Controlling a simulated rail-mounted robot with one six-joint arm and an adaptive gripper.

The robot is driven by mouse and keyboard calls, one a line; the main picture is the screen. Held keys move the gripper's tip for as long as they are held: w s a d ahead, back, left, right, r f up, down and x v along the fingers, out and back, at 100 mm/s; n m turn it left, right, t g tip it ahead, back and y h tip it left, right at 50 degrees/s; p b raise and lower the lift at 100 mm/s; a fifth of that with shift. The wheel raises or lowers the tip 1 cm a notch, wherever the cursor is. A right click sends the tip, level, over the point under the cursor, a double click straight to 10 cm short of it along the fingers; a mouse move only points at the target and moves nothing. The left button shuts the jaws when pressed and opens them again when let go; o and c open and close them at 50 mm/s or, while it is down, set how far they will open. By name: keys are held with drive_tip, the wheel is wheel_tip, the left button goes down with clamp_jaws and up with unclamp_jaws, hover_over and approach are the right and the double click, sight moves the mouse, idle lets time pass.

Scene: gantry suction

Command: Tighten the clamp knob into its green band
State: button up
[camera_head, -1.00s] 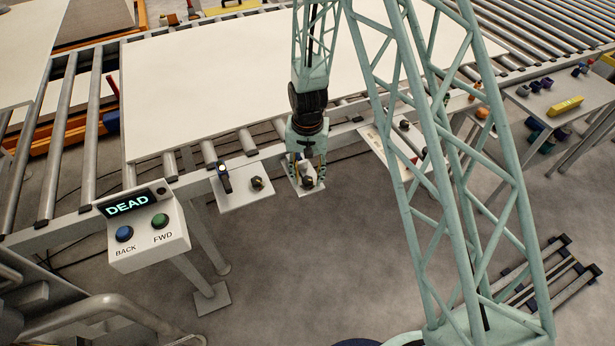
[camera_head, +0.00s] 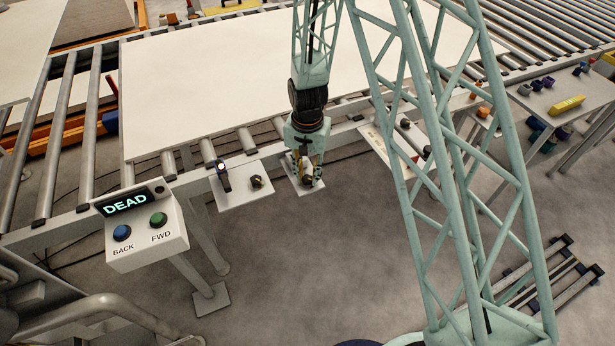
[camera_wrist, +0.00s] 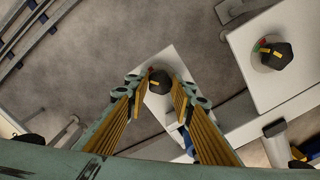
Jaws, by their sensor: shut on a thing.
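The clamp knob (camera_wrist: 158,82) is dark with a yellow pointer mark, on a small light plate (camera_wrist: 178,58). In the wrist view it sits between the tips of my gripper (camera_wrist: 158,88), which is shut on it. In the head view my gripper (camera_head: 307,171) points down over the same plate (camera_head: 301,190) at the conveyor's near edge, and the fingers partly cover the knob (camera_head: 307,181). A little reddish colour shows beside the knob in the wrist view. I cannot make out its green band or where the pointer stands against it.
A second dark knob (camera_wrist: 275,54), with a red and green arc, is on a neighbouring plate (camera_wrist: 300,85); it also shows in the head view (camera_head: 257,181). A control box (camera_head: 146,232) reading DEAD stands at left. A large pale sheet (camera_head: 220,70) lies on the rollers.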

sight(307, 178)
drive_tip(key=o, duration=0.8)
drive_tip(key=shift+o, duration=0.2)
drive_tip(key=shift+r, duration=0.1)
wheel_tip(307, 178, up, 12)
idle(0.9)
idle(0.6)
